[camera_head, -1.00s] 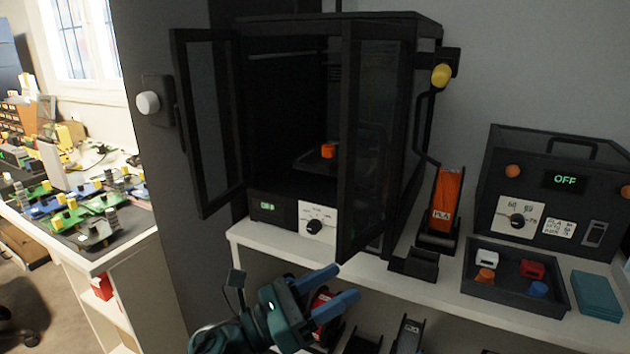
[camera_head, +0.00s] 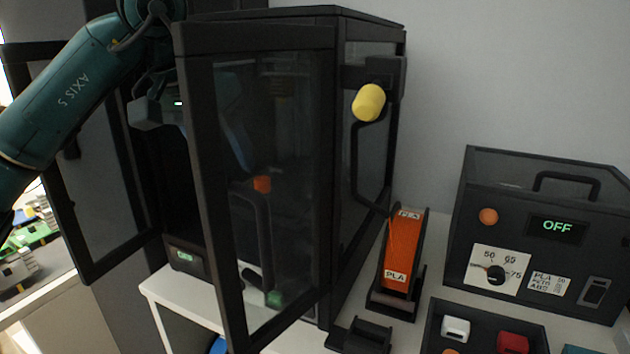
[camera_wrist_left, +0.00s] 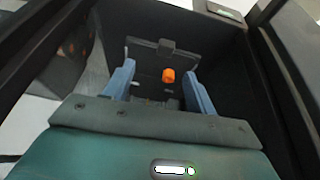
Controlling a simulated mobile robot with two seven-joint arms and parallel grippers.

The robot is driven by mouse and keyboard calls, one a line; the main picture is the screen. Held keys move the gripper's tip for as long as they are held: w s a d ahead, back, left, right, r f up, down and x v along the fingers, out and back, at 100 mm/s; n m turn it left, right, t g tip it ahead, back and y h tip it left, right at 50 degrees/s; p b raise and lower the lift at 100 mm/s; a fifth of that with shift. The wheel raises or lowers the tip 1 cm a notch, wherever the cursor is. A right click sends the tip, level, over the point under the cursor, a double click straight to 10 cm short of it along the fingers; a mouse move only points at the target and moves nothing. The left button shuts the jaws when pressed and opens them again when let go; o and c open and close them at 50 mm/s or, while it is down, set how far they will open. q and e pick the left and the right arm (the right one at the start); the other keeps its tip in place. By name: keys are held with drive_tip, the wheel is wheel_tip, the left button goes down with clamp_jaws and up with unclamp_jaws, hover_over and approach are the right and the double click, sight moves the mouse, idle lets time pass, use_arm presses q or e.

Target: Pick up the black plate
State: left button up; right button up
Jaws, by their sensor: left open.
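The black plate (camera_wrist_left: 148,56) lies inside the dark printer enclosure (camera_head: 370,170), with a tab on its far edge and a small orange piece (camera_wrist_left: 168,75) on it. In the head view the orange piece (camera_head: 262,184) shows through the tinted door, but the plate is too dark to make out. My left gripper (camera_wrist_left: 158,76) is open, its blue fingers reaching in towards the plate with the orange piece between them in the picture. No contact with the plate can be seen. In the head view my left gripper (camera_head: 238,145) is partly hidden behind the door. My right gripper is out of view.
The right door (camera_head: 270,80) and left door (camera_head: 105,200) of the enclosure stand open on both sides of my left arm. A yellow knob (camera_head: 368,102), an orange spool (camera_head: 403,250), a black dryer box (camera_head: 540,230) and a parts tray (camera_head: 432,325) are to the right.

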use_arm(q)
drive_tip(key=shift+w+a+x, duration=0.1)
drive_tip(key=shift+a+x, duration=0.1)
drive_tip(key=shift+x, duration=1.8)
drive_tip(key=shift+w+a+x, duration=0.1)
drive_tip(key=shift+a+x, duration=0.15)
drive_tip(key=shift+x, duration=1.75)
drive_tip(key=shift+a+x, duration=0.2)
drive_tip(key=shift+x, duration=1.8)
drive_tip(key=shift+c, duration=0.3)
clamp_jaws()
